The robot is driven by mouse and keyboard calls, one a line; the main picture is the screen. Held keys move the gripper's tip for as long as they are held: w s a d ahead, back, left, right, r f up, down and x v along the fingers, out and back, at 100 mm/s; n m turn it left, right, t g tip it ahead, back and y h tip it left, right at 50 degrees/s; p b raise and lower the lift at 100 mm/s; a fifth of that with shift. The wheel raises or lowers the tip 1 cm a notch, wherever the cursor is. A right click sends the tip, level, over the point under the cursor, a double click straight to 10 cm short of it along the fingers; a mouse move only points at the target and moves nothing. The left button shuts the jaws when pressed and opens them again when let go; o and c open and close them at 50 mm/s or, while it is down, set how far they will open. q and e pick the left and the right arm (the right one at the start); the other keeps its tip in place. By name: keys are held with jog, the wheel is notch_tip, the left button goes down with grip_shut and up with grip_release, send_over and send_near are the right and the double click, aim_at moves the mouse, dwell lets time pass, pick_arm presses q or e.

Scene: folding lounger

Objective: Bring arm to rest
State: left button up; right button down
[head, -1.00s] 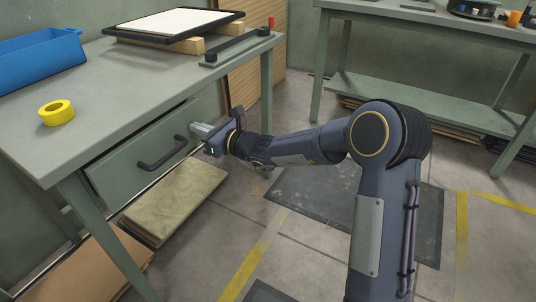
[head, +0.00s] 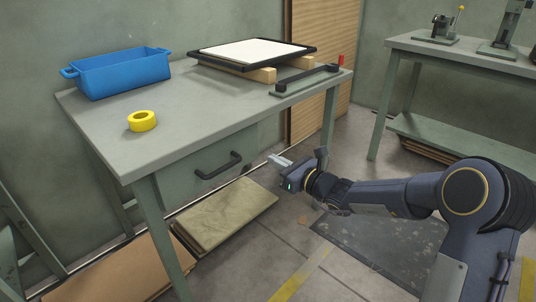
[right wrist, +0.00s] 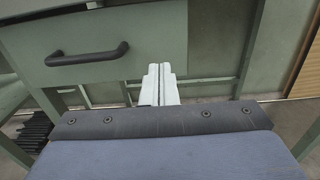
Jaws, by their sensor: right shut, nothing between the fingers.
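My right gripper (head: 279,161) is in front of the green workbench (head: 200,115), to the right of its drawer (head: 205,165) and below the tabletop. Its two pale fingers are together with nothing between them; they also show in the right wrist view (right wrist: 159,84). The drawer's dark handle (head: 218,166) is to the left of the fingertips, apart from them, and shows in the right wrist view (right wrist: 87,54). The drawer looks closed. My right arm reaches in from the right. My left gripper is not in view.
On the bench are a blue bin (head: 120,74), a yellow tape roll (head: 142,121), a framed white panel (head: 250,53) on wooden blocks and a dark bar (head: 306,78). Boards (head: 225,214) lie below. A second bench (head: 460,55) stands at the right. The floor between is open.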

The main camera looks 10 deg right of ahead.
jog(key=s+r+n+g+y, duration=0.1)
jog(key=s+r+n+g, duration=0.2)
jog(key=s+n, duration=0.6)
jog(key=s+r+n+g+y, duration=0.15)
jog(key=s+n+g, duration=0.35)
jog(key=s, duration=0.8)
jog(key=s+d+f+n+h, duration=0.4)
jog(key=s+n+h, duration=0.15)
jog(key=s, duration=0.35)
jog(key=s+d+f+n+h, duration=0.4)
jog(key=s+n, duration=0.3)
jog(key=s, duration=0.1)
notch_tip(320, 180, up, 33)
jog(key=p, duration=3.4)
jog(key=shift+s+d+g, duration=0.25)
jog(key=shift+s+g, duration=0.05)
jog(key=shift+s, duration=0.1)
